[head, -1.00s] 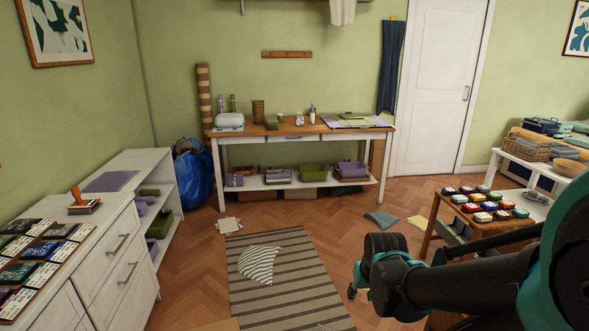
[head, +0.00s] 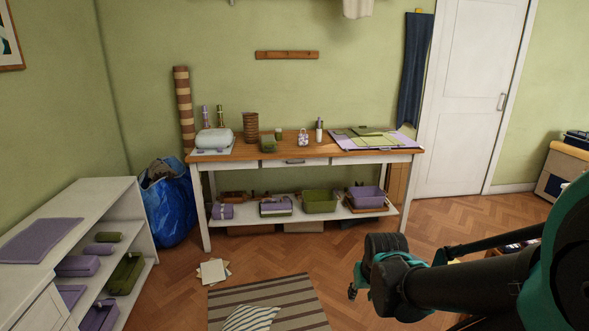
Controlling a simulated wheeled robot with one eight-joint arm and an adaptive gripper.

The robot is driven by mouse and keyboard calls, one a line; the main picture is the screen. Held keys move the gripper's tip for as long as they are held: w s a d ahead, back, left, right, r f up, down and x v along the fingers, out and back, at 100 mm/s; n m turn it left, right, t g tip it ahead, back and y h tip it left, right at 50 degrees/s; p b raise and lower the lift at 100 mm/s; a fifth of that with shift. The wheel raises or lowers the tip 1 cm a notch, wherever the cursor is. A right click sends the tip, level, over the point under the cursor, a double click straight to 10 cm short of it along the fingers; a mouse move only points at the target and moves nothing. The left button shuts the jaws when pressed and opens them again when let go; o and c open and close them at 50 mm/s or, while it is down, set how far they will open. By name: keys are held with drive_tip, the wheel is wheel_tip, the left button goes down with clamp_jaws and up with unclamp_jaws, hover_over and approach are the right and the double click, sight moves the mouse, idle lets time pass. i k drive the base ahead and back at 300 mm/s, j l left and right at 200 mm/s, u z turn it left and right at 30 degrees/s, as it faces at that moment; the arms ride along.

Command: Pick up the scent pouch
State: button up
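A small pale white-and-purple item (head: 303,138) stands on the wooden top of the workbench (head: 286,151), near its middle. It looks like a little pouch, but it is too small to be sure that it is the scent pouch. My gripper (head: 353,288) is at the lower right, at the end of my dark arm, well in front of the bench and apart from it. Only a small part of the gripper shows, so I cannot tell whether it is open or shut. Nothing is seen in it.
A green box (head: 268,144) and a white bottle (head: 319,130) flank the pale item. The bench's lower shelf holds a green bin (head: 320,201) and a purple bin (head: 367,196). A blue bag (head: 168,207) and white shelving (head: 98,208) stand left. A striped rug (head: 290,295) covers floor before the bench.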

sight(303, 139)
drive_tip(key=i, duration=1.9)
